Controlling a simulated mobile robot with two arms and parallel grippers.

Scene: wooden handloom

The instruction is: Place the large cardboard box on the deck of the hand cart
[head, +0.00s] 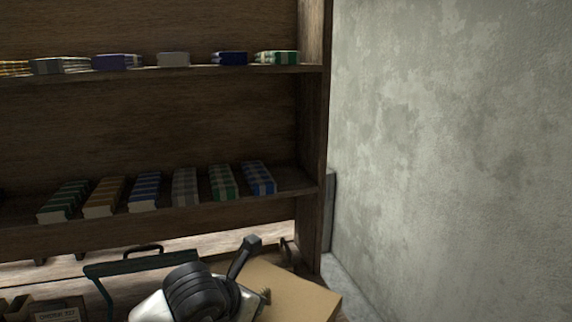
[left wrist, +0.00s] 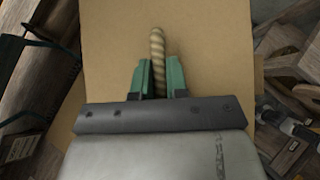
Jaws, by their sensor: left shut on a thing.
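The large cardboard box (head: 300,291) shows in part at the bottom of the head view, beside and partly behind my left arm. In the left wrist view its tan face (left wrist: 215,50) fills the middle. My left gripper (left wrist: 158,72) has green fingers shut on a twisted rope handle (left wrist: 157,43) on the box. A dark green bar frame (head: 140,265), which looks like the hand cart's handle, stands left of my arm in the head view. The cart's deck cannot be made out. My right gripper is not in view.
A wooden shelf unit (head: 150,130) with several folded cloth stacks (head: 183,186) stands behind. A plaster wall (head: 450,130) is close on the right. A labelled box (head: 58,312) is at the lower left. Wooden parts (left wrist: 290,70) crowd the wrist view's right.

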